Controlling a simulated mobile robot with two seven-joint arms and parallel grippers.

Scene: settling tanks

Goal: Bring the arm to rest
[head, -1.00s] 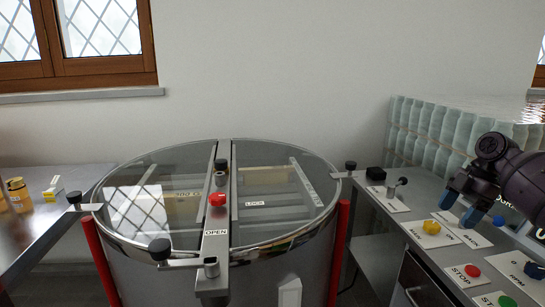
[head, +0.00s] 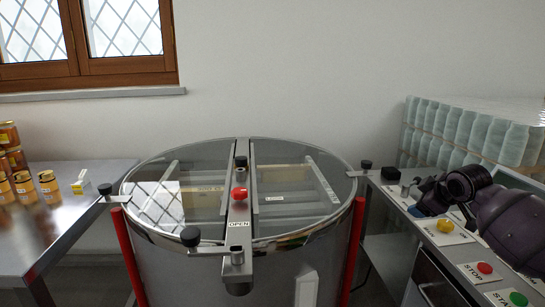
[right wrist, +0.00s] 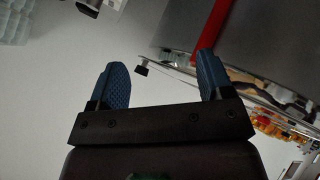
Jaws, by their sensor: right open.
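My right arm (head: 505,215) comes in from the right edge in the head view, above the control bench. Its wrist hangs over the bench's far part, near the yellow knob (head: 445,226). The fingertips are hard to make out there. In the right wrist view the right gripper (right wrist: 164,75) shows two blue fingers wide apart with nothing between them. My left gripper is not in view.
A round steel tank (head: 175,238) with glass lids and a crossbar with a red knob (head: 239,193) stands in the middle. A steel table (head: 60,235) with several jars is at left. Stacked wrapped jars (head: 465,133) stand behind the bench. Red (head: 485,268) and green (head: 518,299) buttons sit on the bench.

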